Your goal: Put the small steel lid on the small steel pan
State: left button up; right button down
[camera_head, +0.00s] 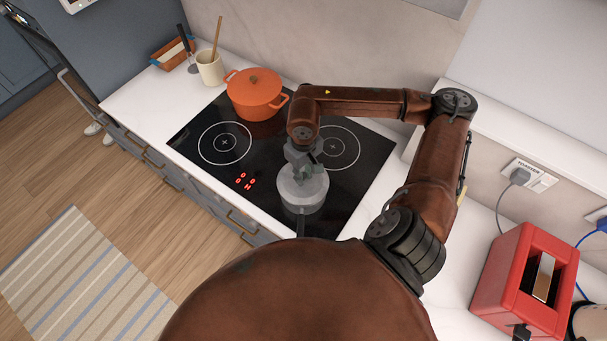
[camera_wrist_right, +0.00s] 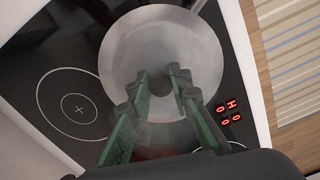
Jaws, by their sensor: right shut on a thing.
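The small steel lid (camera_head: 291,190) is a round grey disc in the head view, over the small steel pan (camera_head: 313,206). The pan stands at the near right of the cooktop with its dark handle pointing toward me. My right gripper (camera_head: 304,172) comes down from above and is shut on the lid's knob. In the right wrist view the fingers of the gripper (camera_wrist_right: 163,75) close around the dark knob, and the lid (camera_wrist_right: 150,45) hides most of the pan. I cannot tell whether the lid rests on the rim or hangs just above it. My left gripper is not in view.
An orange lidded pot (camera_head: 256,98) stands at the back left of the black cooktop (camera_head: 190,137). A cream utensil crock (camera_head: 210,70) and an orange dish (camera_head: 172,54) are beyond it. A red toaster (camera_head: 497,280) stands at the right. The front-left burner is clear.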

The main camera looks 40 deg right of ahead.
jog(key=shift+f+b, duration=0.3)
jog(key=c, duration=1.8)
grip_release()
jog(key=shift+o, duration=0.2)
jog(key=shift+r, duration=0.15)
jog(key=shift+r+p, duration=0.2)
jog(key=shift+p, duration=0.2)
jog(key=shift+w+r+p, duration=0.1)
jog(key=shift+r+p, duration=0.45)
jog(key=shift+r, duration=0.25)
notch_tip(320, 180, up, 11)
jog(key=b, duration=0.2)
